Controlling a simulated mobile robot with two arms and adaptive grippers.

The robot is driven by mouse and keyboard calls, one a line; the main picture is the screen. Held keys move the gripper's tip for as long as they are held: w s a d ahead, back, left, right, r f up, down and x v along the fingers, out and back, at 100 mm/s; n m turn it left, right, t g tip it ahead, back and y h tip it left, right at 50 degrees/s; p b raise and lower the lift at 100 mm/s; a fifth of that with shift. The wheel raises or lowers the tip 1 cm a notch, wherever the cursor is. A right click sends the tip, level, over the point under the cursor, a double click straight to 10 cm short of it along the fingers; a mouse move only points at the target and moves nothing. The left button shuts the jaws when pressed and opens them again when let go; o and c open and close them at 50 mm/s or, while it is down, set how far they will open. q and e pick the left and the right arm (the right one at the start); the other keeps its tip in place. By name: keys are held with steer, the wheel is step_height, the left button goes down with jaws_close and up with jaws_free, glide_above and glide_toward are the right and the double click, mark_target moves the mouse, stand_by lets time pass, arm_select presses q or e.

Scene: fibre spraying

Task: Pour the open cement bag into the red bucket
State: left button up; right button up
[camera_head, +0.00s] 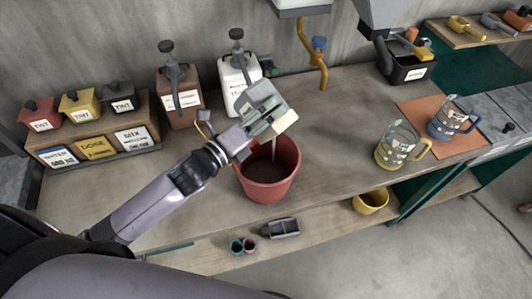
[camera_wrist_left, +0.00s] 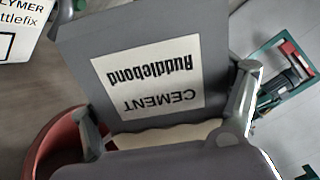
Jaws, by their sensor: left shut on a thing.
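The open cement bag (camera_head: 263,93) is grey with a cream mouth. In the left wrist view the bag (camera_wrist_left: 150,75) fills the middle, its label reading upside down. My left gripper (camera_head: 262,126) is shut on it, with a finger at each side of the bag. The bag is tilted over the red bucket (camera_head: 268,188), which stands on the bench. A thin pale streak shows between the bag's mouth and the bucket. The bucket's rim also shows in the left wrist view (camera_wrist_left: 50,138). The bucket's contents are mostly hidden. My right gripper is out of view.
A white container (camera_head: 236,78) and a brown container (camera_head: 178,95) stand behind the bucket. Tint boxes sit on a rack (camera_head: 95,150) at left. A clear jug (camera_head: 396,145) and a blue jug (camera_head: 448,122) stand at right.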

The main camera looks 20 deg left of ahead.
arm_select(q)
steer(key=shift+d+r, duration=0.1)
steer(key=shift+d, duration=0.05)
steer(key=shift+w+a+f+n, duration=0.1)
steer(key=shift+a+f+n, duration=0.15)
steer(key=shift+a+n, duration=0.15)
steer(key=shift+w+a+f+n+b, duration=0.1)
steer(key=shift+w+a+n+b, duration=0.25)
steer(key=shift+n, duration=0.55)
